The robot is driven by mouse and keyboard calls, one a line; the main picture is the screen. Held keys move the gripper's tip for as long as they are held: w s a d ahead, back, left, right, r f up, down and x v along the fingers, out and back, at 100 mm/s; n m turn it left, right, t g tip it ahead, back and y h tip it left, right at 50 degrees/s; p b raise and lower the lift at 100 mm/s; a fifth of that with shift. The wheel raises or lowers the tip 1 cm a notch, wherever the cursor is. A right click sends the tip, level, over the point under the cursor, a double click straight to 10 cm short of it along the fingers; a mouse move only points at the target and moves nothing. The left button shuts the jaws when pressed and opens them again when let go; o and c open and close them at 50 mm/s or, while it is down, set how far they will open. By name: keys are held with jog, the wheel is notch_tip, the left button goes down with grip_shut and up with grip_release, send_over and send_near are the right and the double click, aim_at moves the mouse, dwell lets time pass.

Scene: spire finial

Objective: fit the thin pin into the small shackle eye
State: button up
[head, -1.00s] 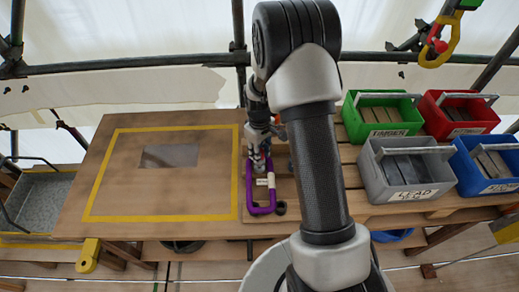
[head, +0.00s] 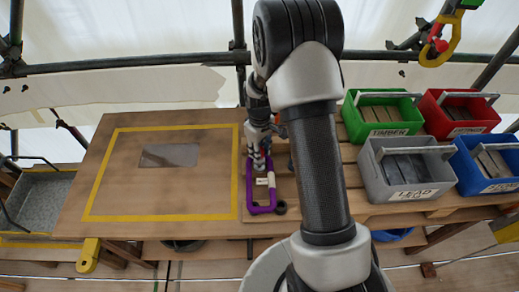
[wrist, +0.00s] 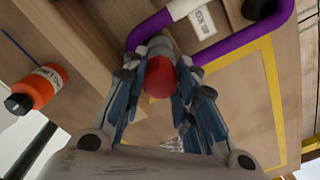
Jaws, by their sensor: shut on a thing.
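The purple shackle (head: 249,190) lies on the wooden bench right of the yellow-outlined panel, with a pale tag on it. In the wrist view its purple bar (wrist: 226,45) passes just beyond my fingertips. My gripper (head: 261,165) is over the shackle's far part. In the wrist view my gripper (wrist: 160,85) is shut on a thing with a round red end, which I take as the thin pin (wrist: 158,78).
An orange cylinder with a pale label (wrist: 36,89) is beside my gripper in the wrist view. Green (head: 383,112), red (head: 459,115), grey (head: 408,172) and blue (head: 489,165) bins stand at the right. The yellow-outlined panel (head: 200,195) is mostly clear.

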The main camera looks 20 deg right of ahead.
jog(key=shift+s+a+r+p, duration=0.15)
jog(key=shift+r+p, duration=0.2)
jog(key=shift+r, duration=0.15)
jog(key=shift+r+p, duration=0.8)
jog(key=shift+r, duration=0.3)
jog(key=shift+f+b, duration=1.3)
jog(key=shift+f, duration=0.45)
dwell(0.3)
